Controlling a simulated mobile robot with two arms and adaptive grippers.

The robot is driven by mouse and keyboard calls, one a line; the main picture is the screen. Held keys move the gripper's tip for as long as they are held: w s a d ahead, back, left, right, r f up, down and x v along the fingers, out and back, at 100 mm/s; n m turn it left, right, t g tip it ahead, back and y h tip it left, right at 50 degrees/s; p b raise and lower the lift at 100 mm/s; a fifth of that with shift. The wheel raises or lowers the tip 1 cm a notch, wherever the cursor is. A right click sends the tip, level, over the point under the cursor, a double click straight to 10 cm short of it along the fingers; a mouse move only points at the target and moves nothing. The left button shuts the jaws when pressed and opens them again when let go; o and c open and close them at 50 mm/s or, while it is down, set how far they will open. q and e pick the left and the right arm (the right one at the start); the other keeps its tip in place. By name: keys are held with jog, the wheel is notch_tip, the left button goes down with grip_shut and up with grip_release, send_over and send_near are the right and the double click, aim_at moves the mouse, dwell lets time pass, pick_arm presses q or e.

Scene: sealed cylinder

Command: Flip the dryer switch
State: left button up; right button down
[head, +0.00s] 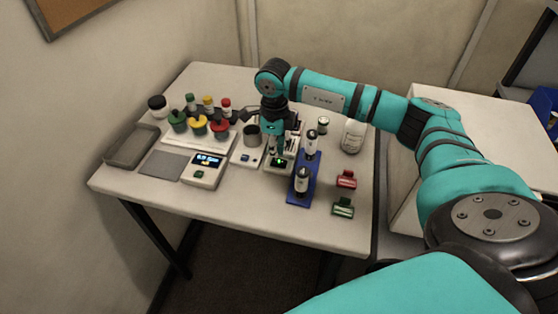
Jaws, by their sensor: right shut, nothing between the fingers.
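My right gripper (279,152) points straight down over the table, with its fingers shut and nothing between them. Below it is a small light box-shaped device (273,168), which looks like the dryer, with a small green-lit spot (280,161) on its front that looks like the switch. The fingertips are right at or just above that spot; I cannot tell if they touch it. The gripper and wrist hide much of the device's back. The switch's position is too small to read. My left gripper is out of view.
A blue rack (302,190) with black-and-white cylinders stands close right of the device. A white bottle (352,136), red clip (346,180) and green clip (343,207) are to the right. The table's front is clear.

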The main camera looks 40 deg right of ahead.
aim_at(275, 160)
jog(key=shift+s+f+b, duration=0.1)
jog(key=shift+f+b, duration=0.95)
jog(key=shift+f, duration=0.25)
dwell(0.5)
jog(key=shift+r+p, duration=0.6)
jog(key=shift+r, duration=0.15)
jog(key=shift+r+p, duration=1.55)
jog(key=shift+r, duration=1.25)
jog(key=shift+f, duration=0.1)
